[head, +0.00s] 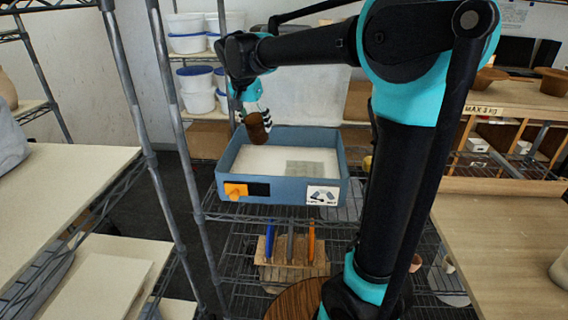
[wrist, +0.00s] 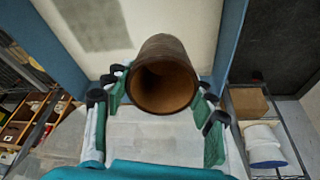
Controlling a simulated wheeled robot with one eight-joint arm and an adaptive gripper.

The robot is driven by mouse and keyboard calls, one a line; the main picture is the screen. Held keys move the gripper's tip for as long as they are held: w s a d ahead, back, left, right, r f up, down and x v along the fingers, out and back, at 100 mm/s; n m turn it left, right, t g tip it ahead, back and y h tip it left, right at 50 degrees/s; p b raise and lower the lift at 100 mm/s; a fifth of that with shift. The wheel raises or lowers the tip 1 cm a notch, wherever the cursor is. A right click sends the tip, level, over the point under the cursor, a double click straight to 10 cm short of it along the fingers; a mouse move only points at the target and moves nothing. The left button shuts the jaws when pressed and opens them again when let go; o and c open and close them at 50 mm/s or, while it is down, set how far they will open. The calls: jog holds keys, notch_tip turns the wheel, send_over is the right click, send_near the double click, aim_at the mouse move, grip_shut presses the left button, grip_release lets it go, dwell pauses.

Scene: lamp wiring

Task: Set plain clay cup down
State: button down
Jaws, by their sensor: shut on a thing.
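The plain clay cup (head: 257,128) is brown and is held at the far left part of a blue tray (head: 282,197) in the head view. In the wrist view the cup (wrist: 165,76) shows its open mouth toward the camera. My gripper (head: 248,118) is shut on the cup, and in the wrist view its green-padded fingers (wrist: 160,98) stand on either side of it. The cup appears above the tray's pale inner surface, near the back left wall. I cannot tell if it touches anything below.
The tray has a grey-green patch (head: 306,168) on its floor and an orange knob (head: 236,190) on its front. White tubs (head: 196,90) stand on shelves behind. A wooden block with several coloured tools (head: 290,250) sits below. Metal shelf posts stand at left.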

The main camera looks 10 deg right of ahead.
jog(key=shift+w+d+f+n+g+y, duration=0.1)
jog(key=shift+f+n+g+y, duration=0.25)
jog(key=shift+n+g, duration=0.25)
jog(key=shift+w+d+f+n+g+y, duration=0.1)
jog(key=shift+f+n+g+y, duration=0.1)
jog(key=shift+n+g+y, duration=0.35)
notch_tip(320, 180, down, 10)
jog(key=shift+s+a+r, duration=0.1)
jog(key=c, duration=0.6)
grip_release()
jog(key=shift+o, duration=0.2)
jog(key=r, duration=0.8)
jog(key=s+r, duration=0.1)
jog(key=r, duration=0.3)
jog(key=shift+a, duration=0.2)
